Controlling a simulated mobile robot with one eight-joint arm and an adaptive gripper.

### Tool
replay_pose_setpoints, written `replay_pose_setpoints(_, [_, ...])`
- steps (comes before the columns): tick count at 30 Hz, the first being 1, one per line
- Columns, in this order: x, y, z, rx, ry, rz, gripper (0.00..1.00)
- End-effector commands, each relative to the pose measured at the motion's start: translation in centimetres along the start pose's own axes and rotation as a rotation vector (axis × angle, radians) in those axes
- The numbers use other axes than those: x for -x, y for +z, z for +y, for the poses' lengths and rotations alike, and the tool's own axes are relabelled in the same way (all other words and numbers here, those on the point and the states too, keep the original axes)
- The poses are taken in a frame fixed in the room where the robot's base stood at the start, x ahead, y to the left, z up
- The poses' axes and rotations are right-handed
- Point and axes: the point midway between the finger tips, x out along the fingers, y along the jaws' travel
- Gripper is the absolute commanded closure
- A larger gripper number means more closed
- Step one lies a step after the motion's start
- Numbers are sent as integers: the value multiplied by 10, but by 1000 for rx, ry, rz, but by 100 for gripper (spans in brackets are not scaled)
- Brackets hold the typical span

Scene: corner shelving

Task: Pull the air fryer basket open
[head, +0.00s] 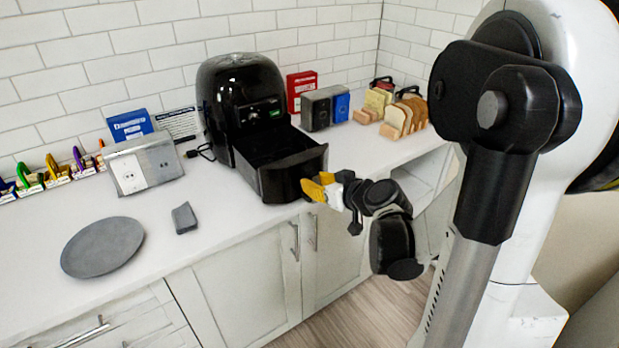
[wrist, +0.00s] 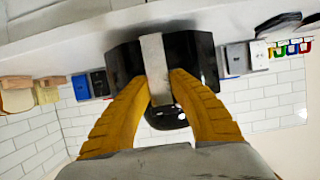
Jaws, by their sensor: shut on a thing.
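The black air fryer (head: 238,95) stands on the white counter against the tiled wall. Its basket (head: 275,160) is pulled well out of the body, and its open top shows in the head view. My gripper (head: 318,187) is at the basket's front, with its yellow fingers at the handle. In the wrist view the yellow fingers (wrist: 174,95) are closed on either side of a grey handle (wrist: 156,65). The black fryer (wrist: 205,60) shows behind it, upside down.
A grey plate (head: 103,247) and a small grey block (head: 184,217) lie on the counter at left. A grey outlet box (head: 143,163) stands left of the fryer. Dark boxes (head: 324,108) and bread slices (head: 404,117) are at right. Cabinet doors are below the basket.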

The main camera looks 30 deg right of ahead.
Motion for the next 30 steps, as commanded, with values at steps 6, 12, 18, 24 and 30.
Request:
replay_pose_setpoints(6, [1,2,-1,2,-1,-2,100])
replay_pose_setpoints(12, [1,1,-1,2,-1,-2,65])
replay_pose_setpoints(18, [1,1,0,1,-1,-1,53])
replay_pose_setpoints(24, [4,1,0,1,0,-1,53])
replay_pose_setpoints(30, [32,1,0,-1,3,0,53])
